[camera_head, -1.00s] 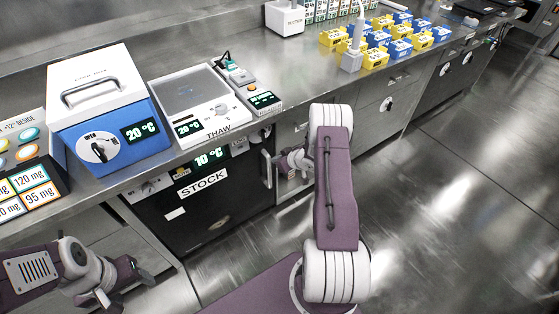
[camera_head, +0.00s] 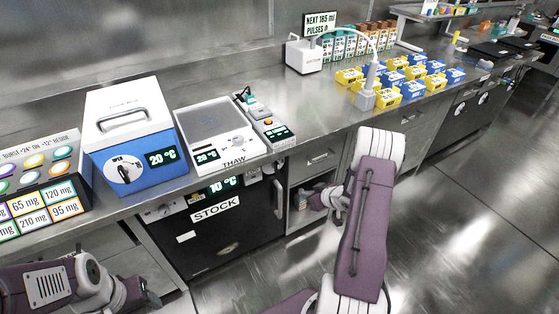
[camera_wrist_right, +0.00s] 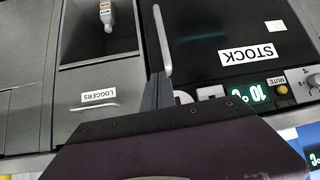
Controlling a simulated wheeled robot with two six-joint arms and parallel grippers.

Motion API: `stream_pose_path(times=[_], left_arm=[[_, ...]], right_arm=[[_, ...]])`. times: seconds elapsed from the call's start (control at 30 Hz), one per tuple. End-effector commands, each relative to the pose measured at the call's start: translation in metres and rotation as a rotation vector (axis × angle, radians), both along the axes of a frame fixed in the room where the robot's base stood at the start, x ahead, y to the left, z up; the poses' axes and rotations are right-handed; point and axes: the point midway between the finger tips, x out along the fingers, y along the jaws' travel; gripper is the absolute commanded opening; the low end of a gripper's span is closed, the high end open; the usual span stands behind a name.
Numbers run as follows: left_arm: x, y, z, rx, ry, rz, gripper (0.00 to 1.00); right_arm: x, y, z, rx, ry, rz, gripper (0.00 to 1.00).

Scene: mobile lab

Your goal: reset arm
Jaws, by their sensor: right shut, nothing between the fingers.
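My right arm reaches forward in the head view, its purple link in front of the cabinets. Its gripper (camera_head: 304,199) is shut and empty, in front of the bench's lower shelves, right of the black STOCK unit. In the right wrist view the dark shut fingers (camera_wrist_right: 158,88) point at the cabinet fronts, near the STOCK door's handle (camera_wrist_right: 162,40). My left gripper (camera_head: 148,298) is low at the left edge area of the head view. It is partly seen from behind, and its opening is unclear.
The steel bench holds a blue and white box (camera_head: 130,130), a THAW plate (camera_head: 212,135), a dose panel (camera_head: 40,190), and yellow and blue bins (camera_head: 412,90). The STOCK unit (camera_head: 225,235) sits below. A LOGGERS drawer (camera_wrist_right: 95,108) is beside it. Floor at right is clear.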

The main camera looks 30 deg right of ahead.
Motion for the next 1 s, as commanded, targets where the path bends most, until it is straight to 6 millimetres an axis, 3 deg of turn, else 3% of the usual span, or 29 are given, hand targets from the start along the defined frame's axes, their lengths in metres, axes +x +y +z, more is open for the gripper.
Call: stream_pose_path(times=[0.17, 0.27, 0.37, 0.4, 0.5, 0.57, 0.67, 0.8, 1.0], left_arm=[[0.0, 0.0, 0.0, 0.0, 0.0, 0.0, 0.61], [0.0, 0.0, 0.0, 0.0, 0.0, 0.0, 0.61], [0.0, 0.0, 0.0, 0.0, 0.0, 0.0, 0.61], [0.0, 0.0, 0.0, 0.0, 0.0, 0.0, 0.61], [0.0, 0.0, 0.0, 0.0, 0.0, 0.0, 0.61], [0.0, 0.0, 0.0, 0.0, 0.0, 0.0, 0.61], [0.0, 0.0, 0.0, 0.0, 0.0, 0.0, 0.61], [0.0, 0.0, 0.0, 0.0, 0.0, 0.0, 0.61], [0.0, 0.0, 0.0, 0.0, 0.0, 0.0, 0.61]], right_arm=[[0.002, 0.004, 0.0, 0.0, 0.0, 0.008, 0.0], [0.024, 0.027, 0.019, -0.028, -0.032, 0.081, 0.0], [0.061, 0.076, 0.073, -0.089, -0.117, 0.207, 0.0], [0.073, 0.102, 0.1, -0.108, -0.154, 0.242, 0.0], [0.079, 0.161, 0.158, -0.159, -0.173, 0.245, 0.0], [0.065, 0.182, 0.176, -0.177, -0.133, 0.206, 0.0], [0.023, 0.203, 0.184, -0.175, -0.01, 0.114, 0.0], [-0.058, 0.209, 0.162, -0.126, 0.248, -0.02, 0.0], [-0.157, 0.209, 0.121, -0.037, 0.616, -0.158, 0.0]])
